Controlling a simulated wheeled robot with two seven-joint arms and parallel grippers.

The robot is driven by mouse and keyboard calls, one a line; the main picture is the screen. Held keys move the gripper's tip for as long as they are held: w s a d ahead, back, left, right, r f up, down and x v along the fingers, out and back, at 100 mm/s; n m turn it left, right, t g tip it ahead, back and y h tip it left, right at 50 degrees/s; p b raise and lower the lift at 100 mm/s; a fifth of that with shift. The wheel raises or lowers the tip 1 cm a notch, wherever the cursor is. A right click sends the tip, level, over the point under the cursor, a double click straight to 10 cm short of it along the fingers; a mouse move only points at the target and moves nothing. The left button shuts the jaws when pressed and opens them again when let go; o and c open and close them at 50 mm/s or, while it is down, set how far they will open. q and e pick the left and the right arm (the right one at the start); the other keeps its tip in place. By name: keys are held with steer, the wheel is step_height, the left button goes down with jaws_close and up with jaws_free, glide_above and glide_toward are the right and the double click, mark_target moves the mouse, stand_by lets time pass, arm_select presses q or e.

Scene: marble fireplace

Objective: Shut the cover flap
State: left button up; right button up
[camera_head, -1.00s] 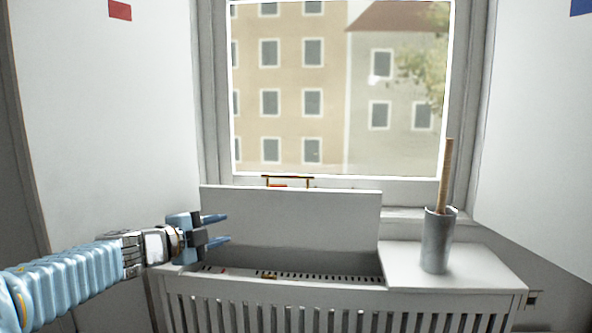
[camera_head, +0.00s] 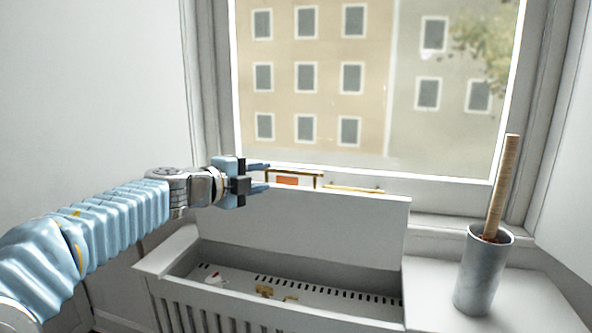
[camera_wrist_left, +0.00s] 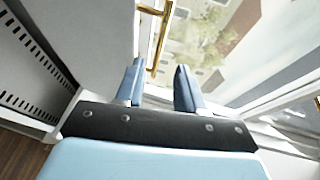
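The cover flap (camera_head: 320,228) is a white panel standing open, nearly upright, at the back of a white slatted radiator box (camera_head: 250,303). It also shows in the left wrist view (camera_wrist_left: 95,35). My left gripper (camera_head: 265,177) is at the flap's upper left edge, near a brass handle bar (camera_head: 295,172) that shows beyond the top edge. In the left wrist view, my left gripper (camera_wrist_left: 155,85) has its two blue fingers apart, with the brass bar (camera_wrist_left: 158,40) just beyond their tips. I cannot tell whether they touch the flap. My right gripper is out of view.
The box opening shows a slotted grille (camera_head: 325,292) with a small brass fitting (camera_head: 265,291). A grey metal pot (camera_head: 481,275) holding a wooden stick (camera_head: 503,185) stands on the box top at right. A window (camera_head: 360,85) is behind the flap.

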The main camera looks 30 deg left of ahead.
mark_target(286, 172)
arm_select(q)
steer(key=x, duration=1.1)
steer(key=shift+w+d, duration=0.1)
steer(key=shift+w, duration=0.1)
jaws_close()
steer(key=shift+f, duration=0.1)
